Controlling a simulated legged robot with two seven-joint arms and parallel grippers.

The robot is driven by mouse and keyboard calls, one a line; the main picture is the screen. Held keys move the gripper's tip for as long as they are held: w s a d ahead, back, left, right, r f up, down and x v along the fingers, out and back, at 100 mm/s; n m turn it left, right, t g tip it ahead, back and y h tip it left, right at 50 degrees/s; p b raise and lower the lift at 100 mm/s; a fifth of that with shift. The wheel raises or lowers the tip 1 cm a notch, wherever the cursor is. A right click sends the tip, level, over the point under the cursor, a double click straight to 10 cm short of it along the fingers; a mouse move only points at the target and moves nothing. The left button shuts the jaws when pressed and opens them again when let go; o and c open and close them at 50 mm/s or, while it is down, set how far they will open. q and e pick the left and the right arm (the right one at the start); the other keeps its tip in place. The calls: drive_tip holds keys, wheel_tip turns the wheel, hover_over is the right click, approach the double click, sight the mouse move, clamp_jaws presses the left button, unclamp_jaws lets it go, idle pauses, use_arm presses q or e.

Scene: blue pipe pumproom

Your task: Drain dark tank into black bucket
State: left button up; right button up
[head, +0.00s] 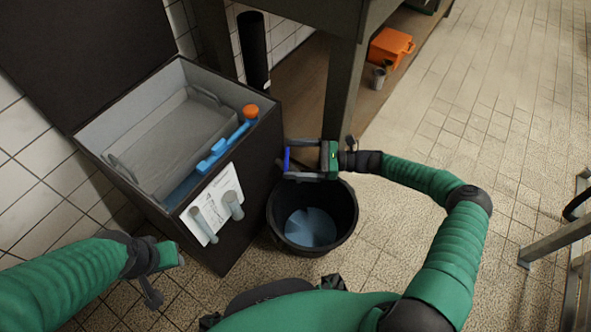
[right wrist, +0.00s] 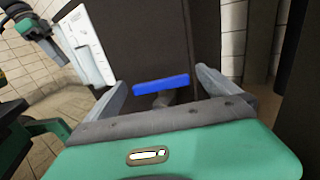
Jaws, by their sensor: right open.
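The dark tank (head: 256,168) stands at left with its lid up and a grey tray (head: 165,140) inside. A blue handle (head: 287,159) is on its right side, above the black bucket (head: 345,228). The bucket is on the floor against the tank, with a pale blue patch inside that looks like liquid. My right gripper (head: 302,159) is open, its fingers on either side of the blue handle; the handle also shows in the right wrist view (right wrist: 161,85). I cannot tell if they touch. My left gripper (head: 158,275) is low in front of the tank, away from the bucket; its jaws are unclear.
A blue tool with an orange knob (head: 250,111) lies along the tank's inner edge. A white label panel (head: 212,205) with two grey cylinders is on the tank's front. A table leg (head: 343,90) stands behind the bucket. An orange box (head: 390,47) is farther back.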

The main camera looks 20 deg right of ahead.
wheel_tip(320, 180, up, 4)
drive_tip(key=r+p, duration=0.1)
drive_tip(key=p, duration=0.3)
drive_tip(key=s+a+p, duration=0.2)
drive_tip(key=s+p, duration=0.1)
drive_tip(key=s, duration=0.4)
drive_tip(key=s+a+p, duration=0.2)
drive_tip(key=s+p, duration=0.2)
drive_tip(key=s, duration=0.4)
drive_tip(key=shift+s+a+f, duration=0.15)
drive_tip(key=shift+a+f, duration=0.15)
drive_tip(key=shift+a, duration=0.05)
